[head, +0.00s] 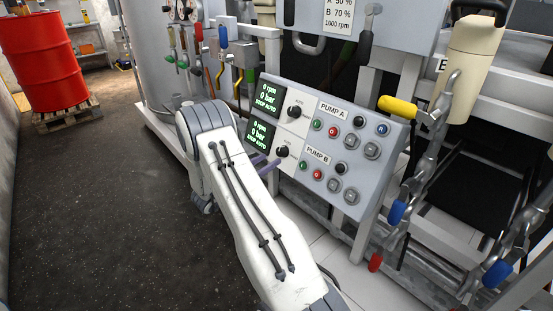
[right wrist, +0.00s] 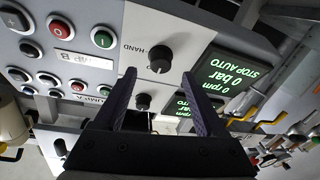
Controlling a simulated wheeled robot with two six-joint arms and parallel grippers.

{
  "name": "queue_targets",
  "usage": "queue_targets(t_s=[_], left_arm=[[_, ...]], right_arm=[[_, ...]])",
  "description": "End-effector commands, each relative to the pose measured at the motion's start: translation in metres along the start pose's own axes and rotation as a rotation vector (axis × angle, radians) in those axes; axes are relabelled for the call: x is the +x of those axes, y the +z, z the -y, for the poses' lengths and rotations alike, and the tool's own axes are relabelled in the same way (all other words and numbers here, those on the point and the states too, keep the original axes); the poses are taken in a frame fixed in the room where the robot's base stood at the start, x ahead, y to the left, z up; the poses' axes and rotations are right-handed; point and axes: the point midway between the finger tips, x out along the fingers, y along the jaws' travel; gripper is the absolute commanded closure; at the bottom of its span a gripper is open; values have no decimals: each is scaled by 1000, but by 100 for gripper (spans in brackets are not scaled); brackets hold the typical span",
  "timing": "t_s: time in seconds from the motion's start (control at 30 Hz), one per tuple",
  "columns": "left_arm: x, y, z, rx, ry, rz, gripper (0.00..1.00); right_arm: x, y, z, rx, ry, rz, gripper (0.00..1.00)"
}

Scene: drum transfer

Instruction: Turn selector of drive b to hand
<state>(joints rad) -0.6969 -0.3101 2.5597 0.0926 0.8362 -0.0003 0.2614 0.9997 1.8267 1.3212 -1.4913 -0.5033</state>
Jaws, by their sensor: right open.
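The selector of drive B is a black round knob (head: 282,151) on the white plate of the sloping control panel, left of the PUMP B label. In the right wrist view, which is turned over, this knob (right wrist: 159,58) has HAND printed beside it. Its display (head: 260,134) reads 0 rpm, 0 bar, STOP AUTO. My right gripper (head: 264,163) is open and empty in front of the panel, close to the knob. In the right wrist view its dark fingers (right wrist: 159,74) frame the knob, which appears just past the tips, apart from them. My left gripper is not in view.
The PUMP A selector (head: 294,111) sits just above, with its own display (head: 265,96). Several push buttons lie right of the selectors. A yellow handle (head: 398,106) projects at the panel's right edge. A red drum (head: 42,62) stands on a pallet at far left.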

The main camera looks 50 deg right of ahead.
Motion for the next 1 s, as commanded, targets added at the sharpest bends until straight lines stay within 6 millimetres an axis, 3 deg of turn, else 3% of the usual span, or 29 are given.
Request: queue_targets(t_s=[0.1, 0.3, 0.67, 0.87, 1.0], left_arm=[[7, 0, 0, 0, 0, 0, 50], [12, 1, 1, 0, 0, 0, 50], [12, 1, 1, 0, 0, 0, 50], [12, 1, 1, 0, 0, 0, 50], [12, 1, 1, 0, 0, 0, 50]], right_arm=[[22, 2, 0, 2, 2, 0, 27], [45, 1, 0, 1, 0, 0, 27], [50, 0, 1, 1, -3, 0, 27], [50, 0, 1, 0, -3, 0, 100], [50, 0, 1, 2, -3, 0, 100]])
